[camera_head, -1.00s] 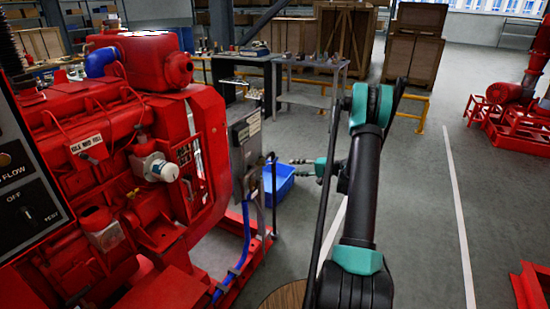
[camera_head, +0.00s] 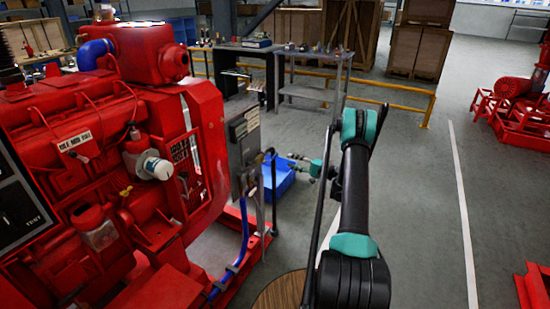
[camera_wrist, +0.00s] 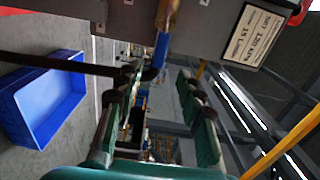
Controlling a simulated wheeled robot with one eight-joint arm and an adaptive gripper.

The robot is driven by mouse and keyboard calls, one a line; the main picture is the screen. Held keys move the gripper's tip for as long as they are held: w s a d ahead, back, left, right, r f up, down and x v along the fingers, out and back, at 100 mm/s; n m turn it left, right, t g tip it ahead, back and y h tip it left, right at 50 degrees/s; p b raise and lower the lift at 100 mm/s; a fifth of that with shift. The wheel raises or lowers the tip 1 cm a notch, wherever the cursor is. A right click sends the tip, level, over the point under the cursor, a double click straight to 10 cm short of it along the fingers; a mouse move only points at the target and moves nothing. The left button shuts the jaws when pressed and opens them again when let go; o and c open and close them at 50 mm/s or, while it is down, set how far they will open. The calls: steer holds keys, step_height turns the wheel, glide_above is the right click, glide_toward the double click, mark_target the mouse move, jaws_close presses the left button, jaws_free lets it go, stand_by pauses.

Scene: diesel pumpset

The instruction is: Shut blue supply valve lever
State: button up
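The blue valve lever (camera_wrist: 161,52) shows at the top middle of the wrist view, below a brass fitting (camera_wrist: 168,15) beside the grey panel. In that view it lies in the gap between my fingers, and I see no contact. My gripper (camera_wrist: 158,74) is open and empty. In the head view, my gripper (camera_head: 297,166) points left toward the grey panel (camera_head: 243,148) at the engine's end, with a gap between them. The lever is too small to make out clearly in the head view.
A dark upright rod (camera_head: 273,190) stands between panel and gripper; a dark bar (camera_wrist: 60,65) crosses the wrist view. A blue bin (camera_head: 284,180) is on the floor behind. A blue hose (camera_head: 240,250) runs down the red frame.

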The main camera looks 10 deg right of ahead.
mark_target(275, 155)
steer(key=x, duration=1)
steer(key=shift+a, duration=0.1)
steer(key=shift+c, duration=0.5)
jaws_close()
